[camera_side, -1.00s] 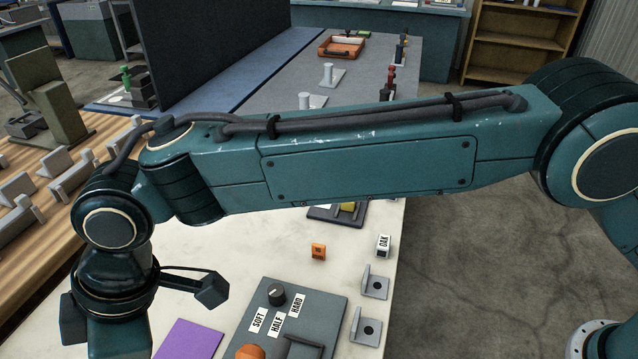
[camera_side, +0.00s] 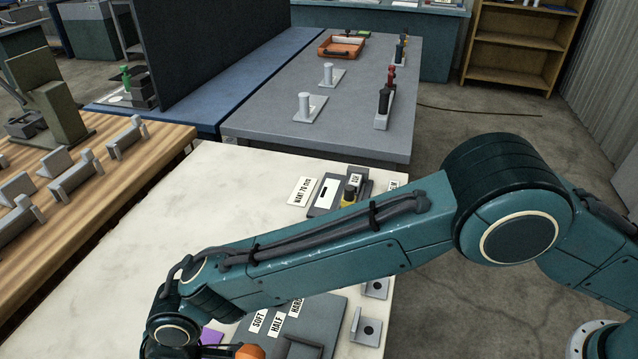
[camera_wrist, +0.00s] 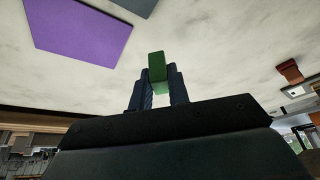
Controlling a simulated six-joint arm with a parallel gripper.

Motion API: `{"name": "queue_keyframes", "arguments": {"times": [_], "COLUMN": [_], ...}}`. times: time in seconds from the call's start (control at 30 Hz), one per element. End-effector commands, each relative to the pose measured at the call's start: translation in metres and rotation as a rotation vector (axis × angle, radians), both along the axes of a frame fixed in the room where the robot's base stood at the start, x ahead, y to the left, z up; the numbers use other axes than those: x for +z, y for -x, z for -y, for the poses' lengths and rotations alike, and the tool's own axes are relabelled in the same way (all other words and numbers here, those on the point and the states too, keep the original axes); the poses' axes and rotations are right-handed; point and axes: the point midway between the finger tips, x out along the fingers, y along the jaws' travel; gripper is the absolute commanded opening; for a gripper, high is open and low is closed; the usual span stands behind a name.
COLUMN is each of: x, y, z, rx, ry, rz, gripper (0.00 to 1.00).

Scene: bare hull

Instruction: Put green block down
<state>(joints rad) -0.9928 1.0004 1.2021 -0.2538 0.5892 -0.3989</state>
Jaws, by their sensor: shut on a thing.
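The green block (camera_wrist: 156,66) shows in the wrist view, standing out between the fingertips of my gripper (camera_wrist: 158,92). My gripper is shut on it. The pale worktop lies behind the block, and I cannot tell whether the block touches it. A flat purple square (camera_wrist: 80,32) lies on the worktop to the upper left of the block, apart from it in the picture. In the side view only a bit of the purple square (camera_side: 211,337) shows beside my wrist. My gripper and the green block are out of sight there, below the lower edge.
In the side view a grey panel (camera_side: 325,318) with SOFT, HALF and HARD labels and an orange knob (camera_side: 250,351) stands right of my wrist. Grey brackets (camera_side: 366,327) sit at the right edge. The pale worktop (camera_side: 215,220) is clear at middle left.

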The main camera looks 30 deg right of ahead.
Motion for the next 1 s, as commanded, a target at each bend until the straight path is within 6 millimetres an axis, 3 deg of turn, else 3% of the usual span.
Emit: {"name": "queue_keyframes", "arguments": {"times": [0.27, 0.63, 1.0], "x": [-0.006, -0.042, -0.045], "y": [0.000, 0.000, 0.000], "z": [0.000, 0.000, 0.000], "rx": [0.000, 0.000, 0.000], "ry": [0.002, 0.001, 0.000], "rz": [-0.001, 0.000, 0.000], "gripper": [0.00, 0.00, 0.00]}}
